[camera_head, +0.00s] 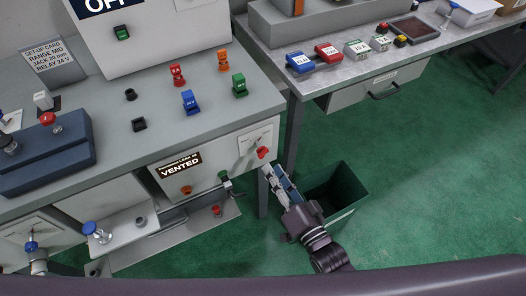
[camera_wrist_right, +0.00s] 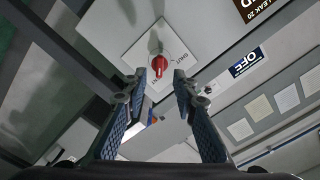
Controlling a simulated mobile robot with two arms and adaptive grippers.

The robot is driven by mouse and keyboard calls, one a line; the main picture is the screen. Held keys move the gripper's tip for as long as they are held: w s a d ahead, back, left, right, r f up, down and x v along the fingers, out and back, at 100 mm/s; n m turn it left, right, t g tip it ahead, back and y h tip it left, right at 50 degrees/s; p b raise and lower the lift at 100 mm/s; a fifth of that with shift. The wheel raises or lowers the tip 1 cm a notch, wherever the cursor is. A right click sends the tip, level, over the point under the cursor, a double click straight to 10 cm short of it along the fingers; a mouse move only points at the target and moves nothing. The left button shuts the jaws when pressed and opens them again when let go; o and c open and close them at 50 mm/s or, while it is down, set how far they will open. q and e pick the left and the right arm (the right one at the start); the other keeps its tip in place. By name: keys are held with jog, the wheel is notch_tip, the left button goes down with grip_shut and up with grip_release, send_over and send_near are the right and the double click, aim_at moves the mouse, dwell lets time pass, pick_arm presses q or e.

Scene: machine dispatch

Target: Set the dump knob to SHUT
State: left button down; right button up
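The red dump knob (camera_head: 262,153) is on a pale square plate at the right end of the cabinet's front panel (camera_head: 222,152). In the right wrist view the knob (camera_wrist_right: 158,58) is ahead of my fingertips, with the word SHUT to its right; the other lettering is too small to read. My right gripper (camera_head: 271,174) is just below and in front of the knob in the head view. In the wrist view its two fingers (camera_wrist_right: 160,84) are apart with nothing between them, and I see no clear contact with the knob. My left gripper is not in view.
A dark green bin (camera_head: 345,190) stands on the floor behind my right gripper. A VENTED display (camera_head: 181,164) is left of the knob. Red, orange, blue and green parts stand on the cabinet top (camera_head: 150,165). A second bench (camera_head: 345,75) is at the back right.

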aim_at(264, 156)
jog(key=b+x, duration=0.3)
jog(key=x, duration=0.4)
jog(key=shift+w+a, duration=0.15)
jog(key=shift+w, duration=0.15)
grip_shut()
